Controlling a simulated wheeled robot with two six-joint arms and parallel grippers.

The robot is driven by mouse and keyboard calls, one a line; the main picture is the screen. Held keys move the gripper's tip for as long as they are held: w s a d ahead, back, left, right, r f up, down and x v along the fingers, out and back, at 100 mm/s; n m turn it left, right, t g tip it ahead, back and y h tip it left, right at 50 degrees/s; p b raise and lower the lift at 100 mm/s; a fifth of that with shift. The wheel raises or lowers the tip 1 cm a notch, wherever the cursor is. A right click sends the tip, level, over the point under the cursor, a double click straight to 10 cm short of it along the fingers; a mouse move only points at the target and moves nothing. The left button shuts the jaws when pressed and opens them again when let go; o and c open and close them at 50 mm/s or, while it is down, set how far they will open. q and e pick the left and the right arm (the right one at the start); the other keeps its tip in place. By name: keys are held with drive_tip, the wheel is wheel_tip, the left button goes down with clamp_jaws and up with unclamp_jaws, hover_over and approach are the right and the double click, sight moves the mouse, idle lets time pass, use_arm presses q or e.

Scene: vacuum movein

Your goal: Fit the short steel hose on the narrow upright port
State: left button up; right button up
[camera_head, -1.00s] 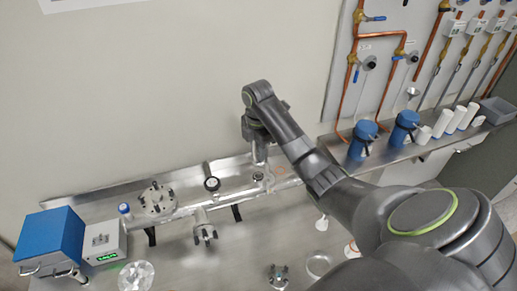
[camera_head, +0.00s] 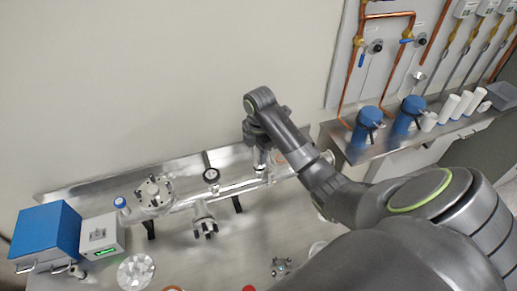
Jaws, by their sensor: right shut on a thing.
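My right gripper (camera_head: 261,148) points down over the right part of the steel pipe manifold (camera_head: 225,192) on the bench. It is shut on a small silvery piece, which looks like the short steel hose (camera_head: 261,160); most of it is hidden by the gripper. The lower end of this piece is at or just above the pipe. I cannot tell whether it touches the narrow upright port, which is hidden there. My left gripper is not in view.
A round gauge (camera_head: 211,175) and a bolted flange (camera_head: 154,192) stand left of my gripper. A blue box (camera_head: 45,238) and a white controller (camera_head: 102,237) are at far left. Blue flasks (camera_head: 367,127) stand on the right counter. My right arm hides the bench's right front.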

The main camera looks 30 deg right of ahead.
drive_tip(key=shift+w+f, duration=0.1)
drive_tip(key=shift+w, duration=0.1)
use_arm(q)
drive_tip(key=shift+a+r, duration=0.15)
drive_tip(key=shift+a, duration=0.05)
use_arm(e)
drive_tip(key=shift+s, duration=0.15)
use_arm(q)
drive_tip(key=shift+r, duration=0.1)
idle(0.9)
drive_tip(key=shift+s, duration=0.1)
use_arm(e)
drive_tip(key=shift+f, duration=0.5)
idle(0.7)
drive_tip(key=o, duration=1.1)
